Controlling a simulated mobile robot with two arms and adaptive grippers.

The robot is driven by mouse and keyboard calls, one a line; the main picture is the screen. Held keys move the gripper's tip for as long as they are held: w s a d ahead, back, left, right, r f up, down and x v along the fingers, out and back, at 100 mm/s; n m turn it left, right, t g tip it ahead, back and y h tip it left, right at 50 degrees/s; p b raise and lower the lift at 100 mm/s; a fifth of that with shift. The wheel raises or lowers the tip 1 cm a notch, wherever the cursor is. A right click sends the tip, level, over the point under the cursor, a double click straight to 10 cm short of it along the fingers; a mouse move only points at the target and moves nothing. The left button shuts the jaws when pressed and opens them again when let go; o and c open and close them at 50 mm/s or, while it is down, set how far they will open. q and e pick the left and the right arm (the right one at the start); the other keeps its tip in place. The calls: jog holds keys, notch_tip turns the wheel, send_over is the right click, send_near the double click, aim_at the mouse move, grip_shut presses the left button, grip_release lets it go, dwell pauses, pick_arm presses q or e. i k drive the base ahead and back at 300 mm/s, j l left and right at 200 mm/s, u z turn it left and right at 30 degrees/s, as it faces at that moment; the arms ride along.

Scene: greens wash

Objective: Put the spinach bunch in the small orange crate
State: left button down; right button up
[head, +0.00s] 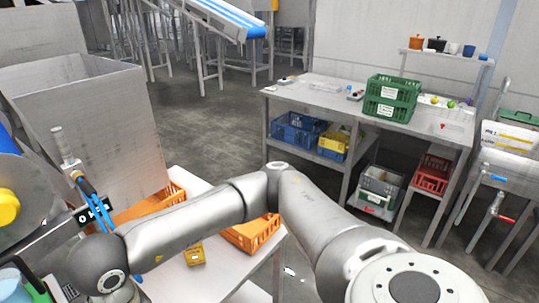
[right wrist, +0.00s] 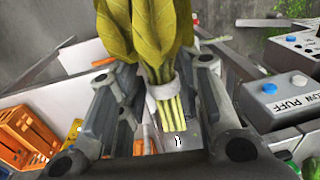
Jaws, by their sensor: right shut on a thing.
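The spinach bunch (right wrist: 145,25) shows in the right wrist view, with yellow-green leaves at the top and stems bound by a pale band. My right gripper (right wrist: 164,82) is shut on it around the banded stems. In the head view my right arm reaches across to the left, and its gripper and the bunch cannot be made out there. Two orange crates stand on the pale table, one at the left (head: 150,205) and one at the right (head: 254,235), partly hidden by my arm. An orange crate (right wrist: 22,135) also shows in the right wrist view. My left gripper is not in view.
A small yellow-orange item (head: 195,255) lies on the near table (head: 222,275). A grey control box (right wrist: 280,95) with a blue button is right of my gripper. A large grey bin (head: 85,120) stands behind.

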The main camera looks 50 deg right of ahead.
aim_at(244, 227)
jog(key=i+l, duration=0.1)
jog(key=l, duration=0.3)
jog(key=i+l, duration=0.1)
jog(key=l, duration=0.3)
jog(key=i+l, duration=0.1)
jog(key=l, duration=0.35)
jog(key=i+l, duration=0.1)
jog(key=l, duration=0.3)
jog(key=i+l, duration=0.1)
jog(key=l, duration=0.3)
jog(key=z, duration=0.05)
